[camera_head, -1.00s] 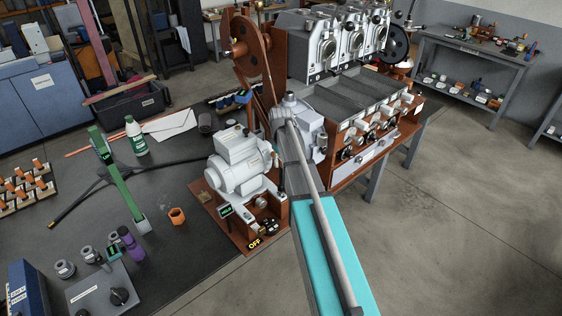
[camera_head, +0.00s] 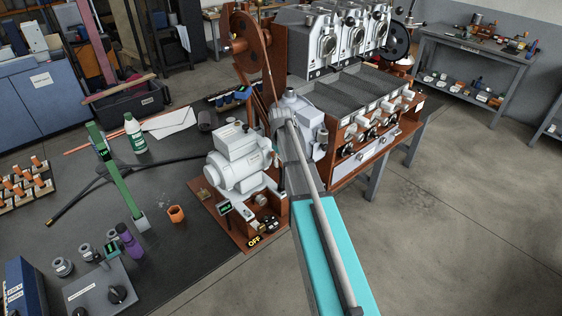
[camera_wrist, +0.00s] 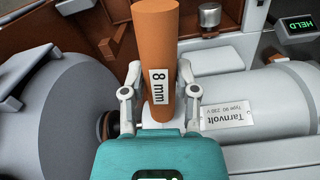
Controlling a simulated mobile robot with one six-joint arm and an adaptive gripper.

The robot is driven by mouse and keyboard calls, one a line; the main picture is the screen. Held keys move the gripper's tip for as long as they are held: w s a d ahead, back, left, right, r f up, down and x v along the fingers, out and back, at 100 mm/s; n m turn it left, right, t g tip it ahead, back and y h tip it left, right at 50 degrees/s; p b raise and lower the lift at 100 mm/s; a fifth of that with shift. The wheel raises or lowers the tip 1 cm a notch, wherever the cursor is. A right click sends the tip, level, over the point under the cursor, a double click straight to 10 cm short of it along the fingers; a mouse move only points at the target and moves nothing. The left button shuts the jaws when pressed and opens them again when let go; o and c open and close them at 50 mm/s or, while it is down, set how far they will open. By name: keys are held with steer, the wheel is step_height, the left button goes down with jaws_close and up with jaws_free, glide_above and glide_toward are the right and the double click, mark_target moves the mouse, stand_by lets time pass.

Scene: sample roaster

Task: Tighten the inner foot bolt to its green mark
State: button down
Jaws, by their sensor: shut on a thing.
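In the wrist view my gripper (camera_wrist: 160,92) is shut on the orange 8 mm tool (camera_wrist: 156,40), a thick round handle with a white label. The tool stands between both fingers, beside the white motor (camera_wrist: 270,112) with its Tarnvolt plate. The motor also shows in the head view (camera_head: 232,172), on a brown base plate (camera_head: 240,240). There my arm reaches to the motor's right and my gripper is hidden. I cannot make out the inner foot bolt or its green mark. A small display (camera_wrist: 298,25) reads HELD in green.
A large grey rounded housing (camera_wrist: 65,105) is close on the left in the wrist view. The roaster (camera_head: 365,110) stands behind my arm.

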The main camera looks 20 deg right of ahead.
steer(key=shift+f+b, duration=0.65)
steer(key=shift+f, duration=0.05)
stand_by(0.6)
steer(key=shift+m, duration=2.2)
steer(key=shift+m, duration=1.6)
steer(key=shift+m, duration=2.2)
